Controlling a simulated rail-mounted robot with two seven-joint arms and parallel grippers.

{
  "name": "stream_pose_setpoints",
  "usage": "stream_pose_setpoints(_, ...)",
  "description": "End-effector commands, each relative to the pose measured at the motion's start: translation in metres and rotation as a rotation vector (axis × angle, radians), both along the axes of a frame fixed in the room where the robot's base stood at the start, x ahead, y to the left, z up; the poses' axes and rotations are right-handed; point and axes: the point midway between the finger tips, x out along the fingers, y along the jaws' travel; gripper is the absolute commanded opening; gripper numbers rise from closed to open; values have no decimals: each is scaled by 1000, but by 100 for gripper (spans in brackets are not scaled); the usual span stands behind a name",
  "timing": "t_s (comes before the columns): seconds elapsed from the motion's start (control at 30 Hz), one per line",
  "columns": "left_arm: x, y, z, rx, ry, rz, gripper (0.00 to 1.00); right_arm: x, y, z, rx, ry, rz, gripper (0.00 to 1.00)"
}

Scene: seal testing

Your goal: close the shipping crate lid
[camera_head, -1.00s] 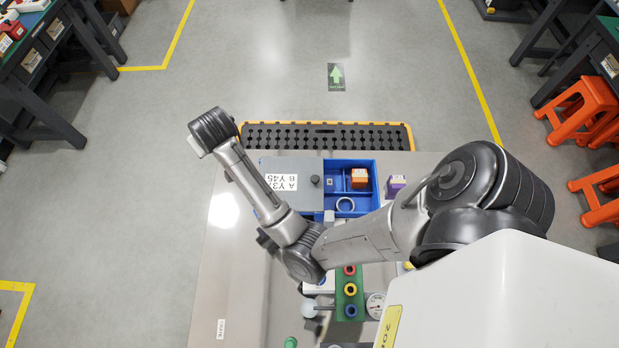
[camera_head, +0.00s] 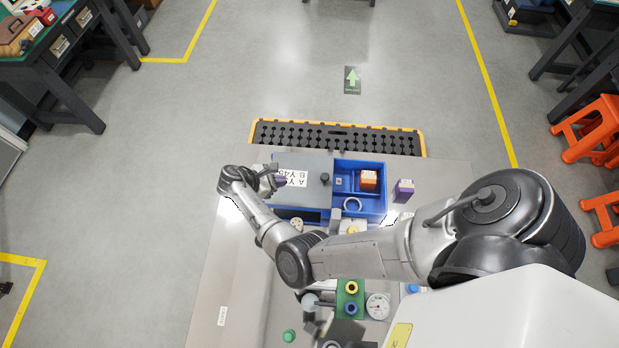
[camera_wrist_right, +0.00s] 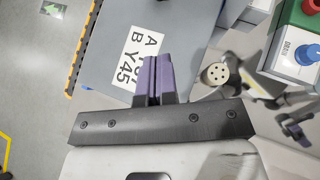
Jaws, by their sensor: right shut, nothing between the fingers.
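The blue crate (camera_head: 386,192) stands on the bench in the head view, its right part open. The grey lid (camera_head: 319,166) lies flat over its left part, with a dark knob (camera_head: 324,179) near the lid's right edge and a white label. My right gripper (camera_head: 279,183) is shut and empty at the lid's left end, beside the label. In the right wrist view its purple fingers (camera_wrist_right: 152,80) show over the lid (camera_wrist_right: 105,35) at the label's edge. I cannot tell whether they touch it.
A purple box (camera_head: 403,190) stands just right of the crate. A green block with coloured rings (camera_head: 342,303) and a round gauge (camera_head: 377,306) stand nearer.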

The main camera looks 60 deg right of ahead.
Motion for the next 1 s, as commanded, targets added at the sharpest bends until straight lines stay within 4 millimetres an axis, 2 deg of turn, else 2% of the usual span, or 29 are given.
stream_pose_setpoints(0.17, 0, -1, -7, -4, 1, 3, 75, -8, -10, -11, 10, 12, 10, 0)
stream_pose_setpoints(0.63, 0, 1, -42, 4, 0, -3, 75, -50, -63, -63, 9, 10, 9, 0)
stream_pose_setpoints(0.8, 0, 3, -40, 10, 2, -6, 75, -64, -80, -62, 9, 10, 9, 0)
stream_pose_setpoints(1.0, 0, 3, -42, 10, 1, -6, 75, -72, -91, -64, 10, 11, 9, 0)
